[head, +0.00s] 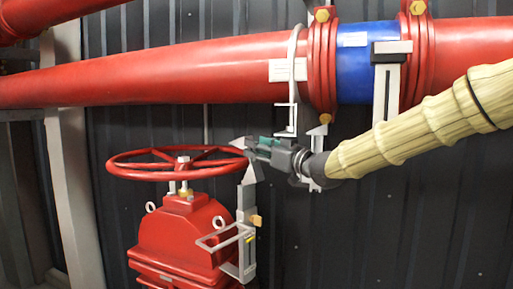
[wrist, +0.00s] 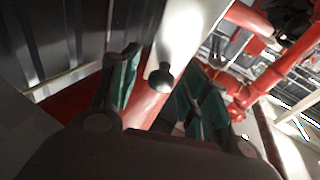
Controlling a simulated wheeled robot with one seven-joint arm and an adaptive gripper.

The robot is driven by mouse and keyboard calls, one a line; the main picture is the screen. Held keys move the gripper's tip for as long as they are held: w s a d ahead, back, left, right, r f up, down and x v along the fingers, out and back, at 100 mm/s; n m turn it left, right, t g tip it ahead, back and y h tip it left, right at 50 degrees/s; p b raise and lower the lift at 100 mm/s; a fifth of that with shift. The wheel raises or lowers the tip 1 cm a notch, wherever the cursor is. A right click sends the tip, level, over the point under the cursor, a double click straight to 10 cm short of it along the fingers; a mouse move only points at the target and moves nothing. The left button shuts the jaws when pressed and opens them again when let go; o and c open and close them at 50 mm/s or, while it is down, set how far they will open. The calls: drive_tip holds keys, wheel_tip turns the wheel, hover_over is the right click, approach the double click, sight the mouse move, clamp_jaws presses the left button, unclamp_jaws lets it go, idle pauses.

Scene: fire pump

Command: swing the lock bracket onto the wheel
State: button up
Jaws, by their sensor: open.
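The red handwheel (head: 122,168) lies flat on top of the red valve body (head: 180,235) in the head view. The light grey lock bracket (head: 246,200) stands just right of the wheel and valve, below my gripper (head: 247,156). My gripper is open beside the wheel's right rim, reaching in from the right. Its fingers hide part of the rim and the bracket's top. In the wrist view a pale bar with a dark round knob (wrist: 161,77) shows between the spread green-padded fingers (wrist: 158,92). I cannot tell whether either finger touches it.
A thick red pipe (head: 200,73) with a blue section (head: 367,62) runs across above my arm. A thin white bracket (head: 288,70) hangs from it close above my gripper. A wire frame (head: 225,240) juts out at the valve's right. A dark ribbed wall stands behind.

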drive_tip(key=v, duration=1.1)
drive_tip(key=shift+c, duration=0.5)
